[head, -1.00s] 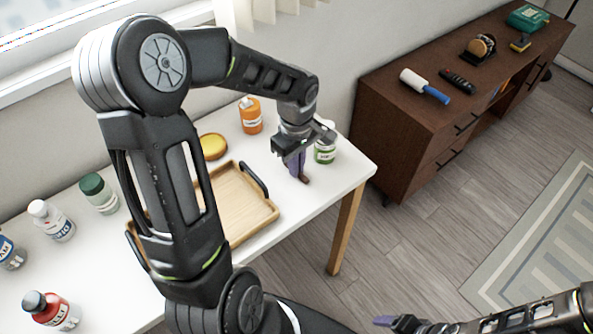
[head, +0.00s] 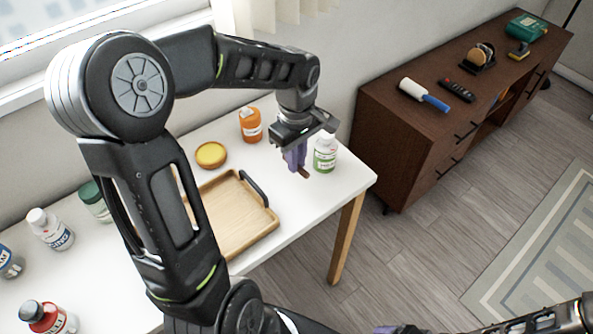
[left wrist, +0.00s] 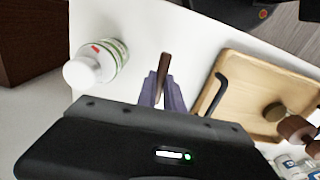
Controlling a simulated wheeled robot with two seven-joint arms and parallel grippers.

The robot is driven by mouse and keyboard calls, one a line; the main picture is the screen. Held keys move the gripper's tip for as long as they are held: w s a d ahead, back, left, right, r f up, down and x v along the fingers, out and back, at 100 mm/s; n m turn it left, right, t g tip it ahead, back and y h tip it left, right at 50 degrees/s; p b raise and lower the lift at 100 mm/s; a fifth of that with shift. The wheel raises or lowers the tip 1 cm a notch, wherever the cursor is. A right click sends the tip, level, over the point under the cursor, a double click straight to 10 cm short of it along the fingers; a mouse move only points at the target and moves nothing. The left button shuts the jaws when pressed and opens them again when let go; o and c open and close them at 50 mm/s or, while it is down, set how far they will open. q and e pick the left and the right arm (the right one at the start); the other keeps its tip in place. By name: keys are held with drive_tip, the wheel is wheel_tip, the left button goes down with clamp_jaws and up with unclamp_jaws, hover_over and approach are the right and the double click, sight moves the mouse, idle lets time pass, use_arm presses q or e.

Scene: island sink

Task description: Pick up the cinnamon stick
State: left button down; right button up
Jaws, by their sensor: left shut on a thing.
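The cinnamon stick (head: 304,173) is a short brown stick at the right end of the white table; it also shows in the left wrist view (left wrist: 163,72). My left gripper (head: 296,160) has purple fingers pointing down and is shut on the stick, whose brown end sticks out past the fingertips. The purple fingers (left wrist: 162,93) sit on both sides of the stick in the left wrist view. The rest of the stick is hidden between the fingers. My right gripper (head: 398,330) barely shows at the bottom edge; its jaws cannot be made out.
A white bottle with a green label (head: 325,155) stands close right of my left gripper. A wooden tray (head: 240,215) with dark handles lies to the left. An orange bottle (head: 250,125) and a yellow round item (head: 211,155) stand behind.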

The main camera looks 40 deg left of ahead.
use_arm(q)
wheel_tip(320, 180, up, 4)
drive_tip(key=shift+r, duration=0.15)
